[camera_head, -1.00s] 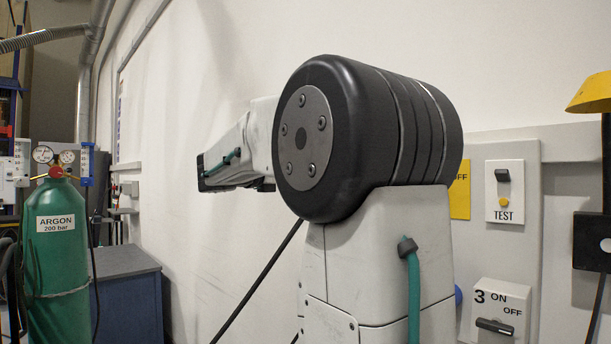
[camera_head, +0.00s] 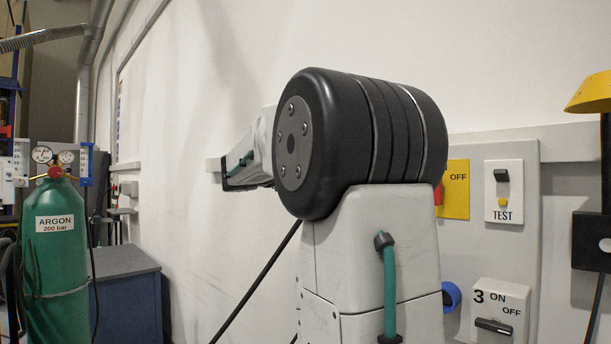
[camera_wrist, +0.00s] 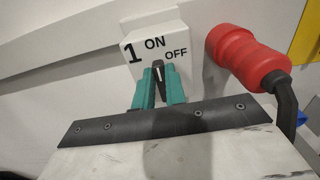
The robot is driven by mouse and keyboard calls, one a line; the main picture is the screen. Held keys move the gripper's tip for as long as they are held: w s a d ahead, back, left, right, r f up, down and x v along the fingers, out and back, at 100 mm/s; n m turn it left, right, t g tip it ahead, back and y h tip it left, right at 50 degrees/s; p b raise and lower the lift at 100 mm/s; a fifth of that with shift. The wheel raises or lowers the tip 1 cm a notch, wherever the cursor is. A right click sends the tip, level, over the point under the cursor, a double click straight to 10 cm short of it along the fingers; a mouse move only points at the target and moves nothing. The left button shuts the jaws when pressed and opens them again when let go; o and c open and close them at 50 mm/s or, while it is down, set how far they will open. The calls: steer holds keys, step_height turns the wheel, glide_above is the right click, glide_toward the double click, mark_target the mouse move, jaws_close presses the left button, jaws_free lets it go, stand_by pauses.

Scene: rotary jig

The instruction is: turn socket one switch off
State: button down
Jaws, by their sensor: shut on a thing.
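The socket one switch box (camera_wrist: 142,42) is white, marked 1, ON and OFF, and shows at the top middle of the wrist view. Its dark switch lever (camera_wrist: 159,72) lies between the two teal fingers of my gripper (camera_wrist: 158,78). The gripper is shut on the lever, and the lever points roughly upright, between the ON and OFF marks as seen here. In the head view my own arm hides the switch box and the gripper.
A red plug (camera_wrist: 240,55) with a dark cable sits just right of the switch. In the head view, the socket 3 switch (camera_head: 494,327), a TEST box (camera_head: 503,190) and a yellow OFF plate (camera_head: 456,190) are on the wall panel. A green argon cylinder (camera_head: 55,260) stands left.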

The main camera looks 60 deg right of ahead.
steer(key=shift+s+a+f+m, duration=0.1)
steer(key=shift+s+f+m, duration=0.15)
steer(key=shift+m, duration=2.7)
steer(key=shift+s+a+f+m, duration=0.1)
steer(key=shift+s+f+m, duration=0.15)
steer(key=shift+m, duration=2.75)
steer(key=shift+s+f+m, duration=0.15)
steer(key=shift+f+m, duration=0.1)
steer(key=shift+m, duration=2.7)
steer(key=c, duration=1.4)
jaws_free()
steer(key=shift+c, duration=0.2)
steer(key=shift+a, duration=0.1)
